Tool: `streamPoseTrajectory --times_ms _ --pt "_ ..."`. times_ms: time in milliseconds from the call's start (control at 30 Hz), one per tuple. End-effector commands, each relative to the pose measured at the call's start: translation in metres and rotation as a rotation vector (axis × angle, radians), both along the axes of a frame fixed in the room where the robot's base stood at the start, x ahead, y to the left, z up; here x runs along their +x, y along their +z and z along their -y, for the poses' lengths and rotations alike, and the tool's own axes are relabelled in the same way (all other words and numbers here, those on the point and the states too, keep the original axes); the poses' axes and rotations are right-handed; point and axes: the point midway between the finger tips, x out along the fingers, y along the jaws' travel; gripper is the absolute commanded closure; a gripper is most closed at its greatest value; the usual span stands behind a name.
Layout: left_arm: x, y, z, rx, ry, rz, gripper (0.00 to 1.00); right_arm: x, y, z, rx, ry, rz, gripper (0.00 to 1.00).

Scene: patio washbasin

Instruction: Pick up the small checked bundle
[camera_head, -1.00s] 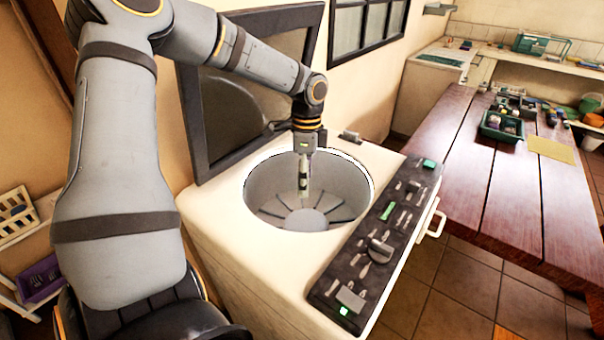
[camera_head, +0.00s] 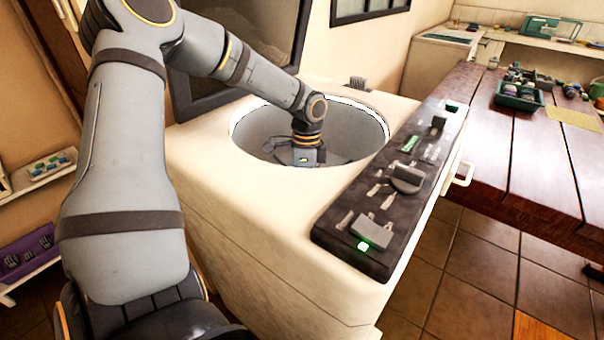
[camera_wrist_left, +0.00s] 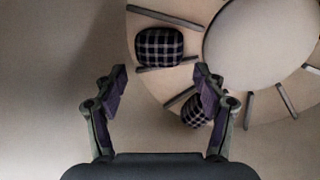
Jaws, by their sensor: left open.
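Two dark checked bundles lie on the ribbed bottom of the washer drum in the left wrist view. One checked bundle (camera_wrist_left: 159,46) shows whole, just beyond the gap between my fingertips. The other checked bundle (camera_wrist_left: 194,112) is partly hidden behind the right-hand finger. I cannot tell which is smaller. My left gripper (camera_wrist_left: 160,78) is open with nothing between its fingers. In the head view my left wrist reaches down into the drum (camera_head: 262,118), and its fingers and both bundles are hidden there. My right gripper is not in view.
The drum wall and rim surround my left wrist closely. The raised lid (camera_head: 240,60) stands behind the opening, and a control panel (camera_head: 390,190) runs along the right side. A wooden table (camera_head: 480,140) with a green tray (camera_head: 519,97) is further right.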

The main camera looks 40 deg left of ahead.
Motion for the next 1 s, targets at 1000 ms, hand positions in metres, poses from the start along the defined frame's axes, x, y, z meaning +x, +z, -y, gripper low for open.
streamPoseTrajectory --times_ms 1000 --pt "-0.01 -0.063 0.002 0.0 0.001 0.002 0.55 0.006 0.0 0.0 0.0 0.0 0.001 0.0"
